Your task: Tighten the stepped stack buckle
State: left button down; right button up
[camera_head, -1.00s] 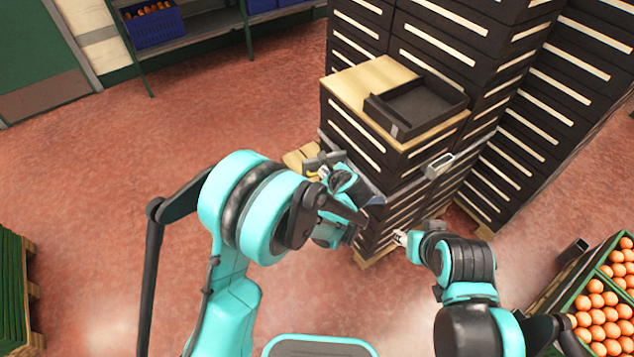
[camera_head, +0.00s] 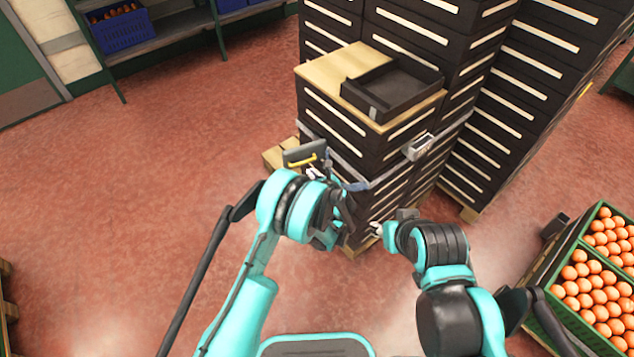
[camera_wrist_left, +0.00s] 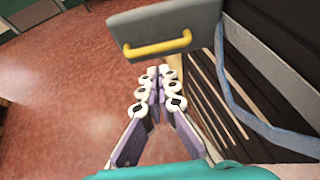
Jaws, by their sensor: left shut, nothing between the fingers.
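A strap (camera_head: 345,176) runs around the stepped stack of black crates (camera_head: 340,125). On its left side is a grey buckle plate with a yellow handle (camera_head: 303,158). The plate fills the top of the left wrist view, with the yellow handle (camera_wrist_left: 157,46) across it. My left gripper (camera_head: 313,173) is just below this handle, its fingers (camera_wrist_left: 158,76) together and empty, apart from the handle. A second, silver buckle (camera_head: 419,146) sits on the strap's right side. My right gripper (camera_head: 378,230) is low beside the stack; its fingers are too small to read.
A black tray (camera_head: 374,108) lies on the stack's wooden top (camera_head: 330,75). Taller crate stacks (camera_head: 515,90) stand behind and right. The red floor (camera_head: 150,190) at left is clear.

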pick_arm(q)
jog(key=w, duration=0.1)
jog(key=w+a+b, duration=0.1)
jog(key=w, duration=0.1)
jog(key=w+f, duration=0.1)
jog(key=shift+w+a+f, duration=0.1)
jog(key=shift+w+a, duration=0.2)
jog(key=shift+a, duration=0.05)
pick_arm(e)
notch_tip(320, 180, down, 2)
